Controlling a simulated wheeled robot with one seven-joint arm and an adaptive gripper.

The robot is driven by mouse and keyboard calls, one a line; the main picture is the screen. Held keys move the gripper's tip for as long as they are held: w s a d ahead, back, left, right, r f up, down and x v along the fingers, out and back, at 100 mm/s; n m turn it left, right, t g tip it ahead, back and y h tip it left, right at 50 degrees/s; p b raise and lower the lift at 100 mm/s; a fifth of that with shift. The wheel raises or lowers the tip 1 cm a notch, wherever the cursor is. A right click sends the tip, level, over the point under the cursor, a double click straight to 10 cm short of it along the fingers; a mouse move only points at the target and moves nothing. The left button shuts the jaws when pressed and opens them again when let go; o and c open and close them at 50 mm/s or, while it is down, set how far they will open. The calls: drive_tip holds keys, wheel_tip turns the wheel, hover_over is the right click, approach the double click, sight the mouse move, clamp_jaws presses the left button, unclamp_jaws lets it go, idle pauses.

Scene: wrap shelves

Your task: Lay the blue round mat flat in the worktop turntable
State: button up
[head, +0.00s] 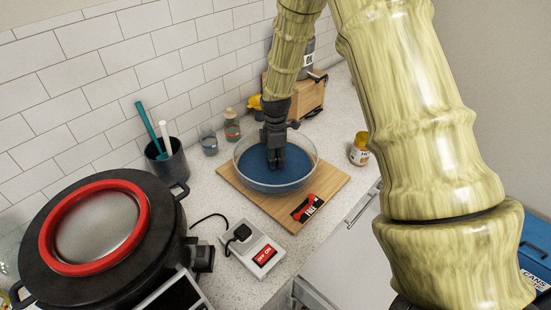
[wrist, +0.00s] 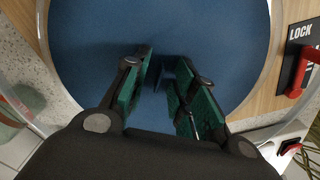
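The blue round mat (head: 254,163) lies inside the clear round-walled turntable (head: 316,172) on a wooden board on the worktop. It looks flat and fills most of the turntable floor. In the wrist view the mat (wrist: 90,60) spreads beneath the fingers. The turntable's clear rim (wrist: 270,50) curves around it. My gripper (head: 275,163) points down inside the turntable near its middle, with fingertips close to the mat. In the wrist view my gripper (wrist: 166,60) has its fingers apart, with dark blue patches, perhaps shadows, between and beside them. Whether the fingertips touch the mat is unclear.
A LOCK label with a red handle (head: 308,208) sits on the board's front corner. A switch box (head: 252,247) and a large black round machine with a red ring (head: 95,228) stand at left. Jars, a utensil cup (head: 167,162) and a yellow-capped bottle (head: 359,149) surround the board.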

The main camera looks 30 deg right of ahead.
drive_tip(key=shift+r, duration=0.15)
wheel_tip(320, 180, up, 12)
drive_tip(key=b, duration=0.4)
idle(0.4)
